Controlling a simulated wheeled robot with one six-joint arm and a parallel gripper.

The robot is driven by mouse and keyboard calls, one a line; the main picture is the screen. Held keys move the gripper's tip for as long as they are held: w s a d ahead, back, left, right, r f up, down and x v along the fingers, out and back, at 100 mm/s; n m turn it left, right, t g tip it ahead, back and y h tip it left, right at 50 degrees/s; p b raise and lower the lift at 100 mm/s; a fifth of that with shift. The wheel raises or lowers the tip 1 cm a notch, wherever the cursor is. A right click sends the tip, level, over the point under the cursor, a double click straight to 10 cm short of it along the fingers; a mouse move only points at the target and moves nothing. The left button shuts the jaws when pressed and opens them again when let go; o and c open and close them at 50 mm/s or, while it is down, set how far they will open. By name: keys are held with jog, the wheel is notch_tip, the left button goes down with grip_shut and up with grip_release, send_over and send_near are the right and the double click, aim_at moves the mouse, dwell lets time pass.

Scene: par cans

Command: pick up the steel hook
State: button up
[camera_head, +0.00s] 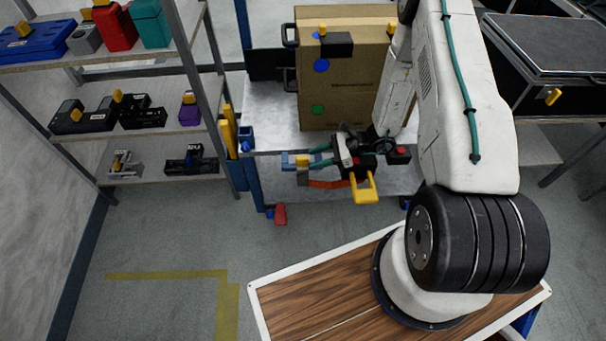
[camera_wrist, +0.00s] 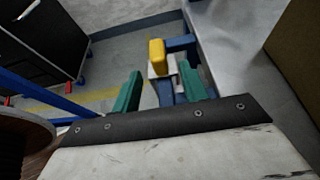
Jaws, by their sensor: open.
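My gripper (camera_head: 318,157) hangs at the front edge of the bench, with its teal fingers pointing left. In the wrist view my gripper (camera_wrist: 160,68) is open, with one teal finger on either side. A pale grey piece with a yellow block on top (camera_wrist: 157,52) shows beyond and between the fingertips. It seems to be the steel hook, by a blue bracket (camera_wrist: 181,43) at the bench edge. In the head view the yellow block (camera_head: 302,160) shows just left of the fingers. Contact with the fingers cannot be made out, and the hook's lower part is hidden.
A large cardboard box (camera_head: 343,105) stands on the bench close behind my gripper. A shelf rack (camera_head: 130,62) with several yellow-tabbed parts stands at the left. A black case (camera_head: 553,45) is at the right. The floor (camera_head: 180,235) at the front left is clear.

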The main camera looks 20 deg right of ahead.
aim_at(297, 160)
jog(key=shift+w+a, duration=0.15)
jog(key=shift+a, duration=0.35)
jog(key=shift+w+a, duration=0.15)
jog(key=shift+a, duration=0.35)
jog(key=x, duration=0.3)
jog(key=shift+w+a+r, duration=0.1)
jog(key=shift+a+r, duration=0.1)
jog(key=shift+a, duration=0.25)
jog(key=shift+w+a+f, duration=0.2)
jog(key=shift+a+f, duration=0.05)
jog(key=shift+a, duration=0.25)
grip_shut()
